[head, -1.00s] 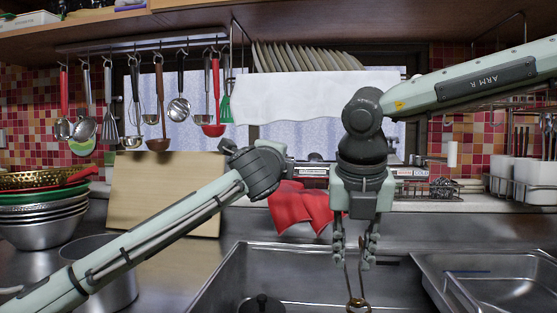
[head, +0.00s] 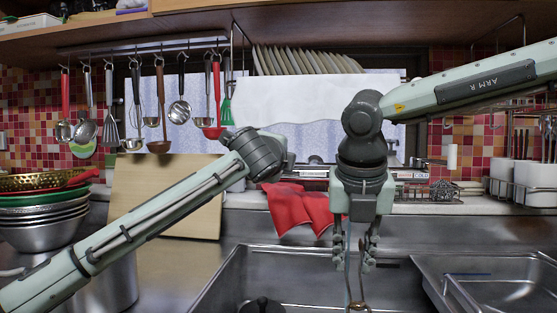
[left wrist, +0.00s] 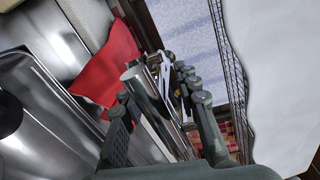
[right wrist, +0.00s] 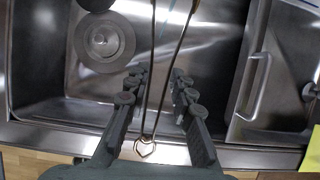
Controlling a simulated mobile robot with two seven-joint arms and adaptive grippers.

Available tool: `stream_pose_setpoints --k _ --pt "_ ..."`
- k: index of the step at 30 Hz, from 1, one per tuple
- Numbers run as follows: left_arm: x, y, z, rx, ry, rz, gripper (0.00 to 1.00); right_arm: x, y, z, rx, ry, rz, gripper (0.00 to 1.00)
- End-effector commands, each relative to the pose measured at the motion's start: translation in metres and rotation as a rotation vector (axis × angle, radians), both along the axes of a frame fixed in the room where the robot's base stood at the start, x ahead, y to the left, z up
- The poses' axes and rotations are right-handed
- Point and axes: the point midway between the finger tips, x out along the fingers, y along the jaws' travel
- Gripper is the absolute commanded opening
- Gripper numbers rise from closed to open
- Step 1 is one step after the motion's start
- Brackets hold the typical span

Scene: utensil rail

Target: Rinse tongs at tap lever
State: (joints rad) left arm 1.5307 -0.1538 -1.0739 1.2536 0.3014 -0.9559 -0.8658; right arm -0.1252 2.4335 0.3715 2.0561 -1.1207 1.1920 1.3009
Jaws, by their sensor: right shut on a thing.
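The tongs (head: 362,282) are thin and brownish and hang down over the sink from my right gripper (head: 355,262), which is shut on them. In the right wrist view the tongs (right wrist: 152,95) run between the fingers, with a small loop near the palm. A thin pale bluish streak shows beside them; it looks like water. In the left wrist view my left gripper (left wrist: 162,110) has its fingers wide apart around or beside a shiny metal cylinder (left wrist: 148,95), likely the tap. I cannot tell whether they touch. In the head view, arms hide the tap and left fingertips.
The steel sink (head: 225,290) lies below, with a round drain piece (right wrist: 104,40). A red cloth (head: 300,212) drapes over the back edge. Stacked bowls (head: 45,225) stand left, and several utensils hang from the rail (head: 150,48). A wire rack (head: 520,185) stands right.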

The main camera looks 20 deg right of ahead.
Motion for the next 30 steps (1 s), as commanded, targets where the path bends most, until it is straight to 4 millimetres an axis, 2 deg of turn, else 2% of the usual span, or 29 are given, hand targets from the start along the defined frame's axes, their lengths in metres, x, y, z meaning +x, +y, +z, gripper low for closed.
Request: stream_pose_setpoints --k 8,21,25,30 --pt "-0.009 0.005 0.002 -0.001 -0.002 0.0 0.31 0.0 0.0 0.0 -0.001 -0.001 0.0 0.0" --pt "-0.082 0.051 0.01 -0.001 -0.003 -0.002 0.31 0.0 0.0 0.0 -0.001 -0.001 0.0 0.0" --pt "-0.095 0.059 0.011 0.001 -0.001 0.0 0.31 0.0 0.0 0.0 -0.001 -0.001 0.0 0.0" --pt "-0.102 0.063 0.012 0.001 0.001 0.001 0.31 0.0 0.0 0.0 0.0 0.0 0.0 0.0"
